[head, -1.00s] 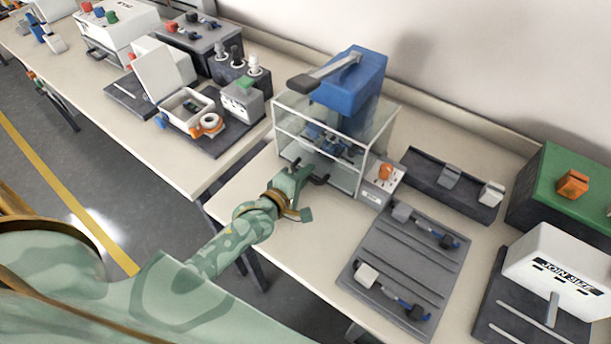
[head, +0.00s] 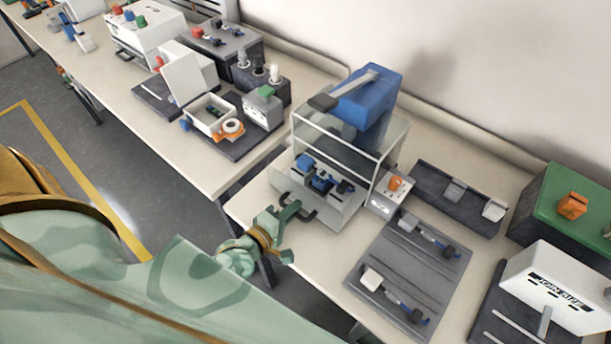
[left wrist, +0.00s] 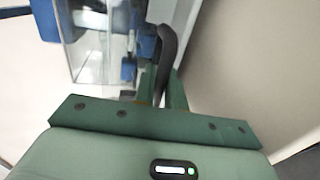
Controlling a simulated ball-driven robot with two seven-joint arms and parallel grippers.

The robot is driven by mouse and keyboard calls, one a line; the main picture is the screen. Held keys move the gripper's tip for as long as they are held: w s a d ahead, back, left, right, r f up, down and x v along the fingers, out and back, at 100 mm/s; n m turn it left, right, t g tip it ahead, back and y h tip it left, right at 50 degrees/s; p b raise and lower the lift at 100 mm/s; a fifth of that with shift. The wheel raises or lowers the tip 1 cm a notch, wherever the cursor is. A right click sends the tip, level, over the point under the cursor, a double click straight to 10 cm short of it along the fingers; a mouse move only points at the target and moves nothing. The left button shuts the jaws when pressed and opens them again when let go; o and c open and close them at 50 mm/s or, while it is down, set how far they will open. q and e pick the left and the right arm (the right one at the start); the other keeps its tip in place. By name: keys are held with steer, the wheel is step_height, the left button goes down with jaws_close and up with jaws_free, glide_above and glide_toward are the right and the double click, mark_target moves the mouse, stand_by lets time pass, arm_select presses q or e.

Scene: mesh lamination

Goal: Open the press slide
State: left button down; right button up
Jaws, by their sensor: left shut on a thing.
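The blue press (head: 366,105) stands on the bench behind a clear guard box (head: 385,150). Its slide (head: 318,205) sticks out at the front of the box, with blue and dark fixture parts (head: 322,181) on it. My left gripper (head: 290,213) is shut on the slide's black handle (head: 308,213) at the front. In the left wrist view, the curved black handle (left wrist: 165,55) stands between the green fingers, and the clear box shows beyond. My fingers partly hide the handle. My right gripper is in neither view.
A small box with an orange button (head: 396,184) stands right of the press. A grey tray with tools (head: 405,255) lies at the front right. Left, across a gap between benches, is an open white box (head: 210,115). The bench's front edge lies near my gripper.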

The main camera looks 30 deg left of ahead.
arm_select(q)
steer(key=shift+f+p+v, duration=0.2)
steer(key=shift+v, duration=0.65)
steer(key=shift+f+p+v, duration=0.15)
steer(key=shift+p+v, duration=0.05)
steer(key=shift+v, duration=0.65)
steer(key=shift+f+p+v, duration=0.2)
steer(key=shift+v, duration=0.6)
steer(key=shift+s, duration=0.15)
steer(key=c, duration=1.8)
jaws_free()
steer(key=p+v, duration=0.1)
steer(key=v, duration=1.5)
steer(key=shift+s, duration=0.15)
